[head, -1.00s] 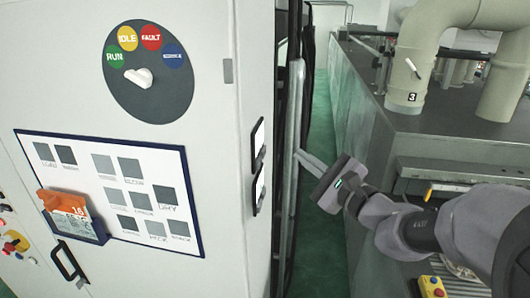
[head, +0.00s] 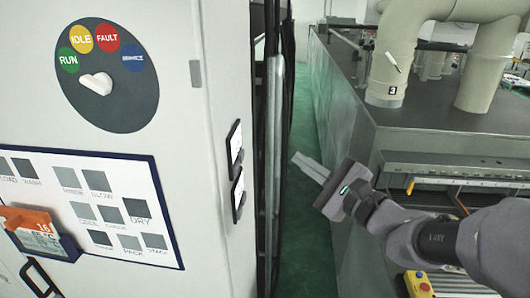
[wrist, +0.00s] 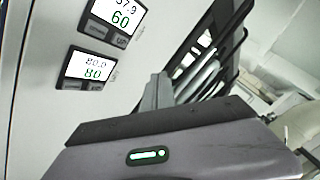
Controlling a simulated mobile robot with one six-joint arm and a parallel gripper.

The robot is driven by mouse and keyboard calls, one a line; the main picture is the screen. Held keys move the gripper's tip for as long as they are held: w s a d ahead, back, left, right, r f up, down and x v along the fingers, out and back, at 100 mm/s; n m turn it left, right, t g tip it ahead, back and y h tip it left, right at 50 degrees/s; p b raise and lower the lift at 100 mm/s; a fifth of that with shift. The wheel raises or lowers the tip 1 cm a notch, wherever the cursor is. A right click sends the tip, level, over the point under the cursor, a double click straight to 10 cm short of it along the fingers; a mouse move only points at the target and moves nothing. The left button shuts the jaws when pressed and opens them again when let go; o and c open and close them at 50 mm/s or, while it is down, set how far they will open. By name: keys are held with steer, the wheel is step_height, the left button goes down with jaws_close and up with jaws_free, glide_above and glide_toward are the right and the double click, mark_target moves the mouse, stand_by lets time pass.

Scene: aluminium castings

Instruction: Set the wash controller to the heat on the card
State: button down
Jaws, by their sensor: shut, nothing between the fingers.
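Two small controllers are on the white cabinet's side face: the upper one (head: 234,147) and the lower one (head: 238,193), edge-on in the head view. In the wrist view the upper controller (wrist: 115,18) shows 57.9 above a green 60. The lower controller (wrist: 91,69) shows 80.0 above a green 80. An orange card (head: 33,230) stands in a dark holder on the cabinet front; its small print is hard to read. My gripper (head: 308,165) is shut and empty, right of the controllers and apart from them. Its fingers (wrist: 155,92) also show in the wrist view.
A round dial (head: 95,83) with coloured labels and a board of grey squares (head: 118,185) are on the cabinet front. A green floor aisle (head: 295,120) runs between the cabinet and a grey machine (head: 345,90) with beige pipes. A yellow box with a red button (head: 418,284) is lower right.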

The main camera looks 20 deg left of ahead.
steer(key=s+a+p, duration=0.1)
steer(key=s+a, duration=0.1)
steer(key=a, duration=0.6)
steer(key=shift+a, duration=0.3)
steer(key=shift+s+a, duration=0.1)
steer(key=shift+a, duration=0.05)
stand_by(1.7)
steer(key=shift+a, duration=0.3)
steer(key=shift+s+a+b, duration=0.15)
steer(key=shift+a+b, duration=0.2)
steer(key=shift+b, duration=0.05)
stand_by(0.5)
steer(key=shift+d, duration=0.1)
steer(key=shift+w+d+b, duration=0.2)
steer(key=shift+d+b, duration=0.1)
steer(key=shift+d, duration=0.4)
steer(key=shift+w+d+b, duration=0.2)
steer(key=shift+d, duration=0.6)
steer(key=shift+w+d+b, duration=0.2)
steer(key=shift+d+b, duration=0.05)
steer(key=shift+d, duration=0.6)
steer(key=shift+w+d+b, duration=0.2)
steer(key=shift+d, duration=0.6)
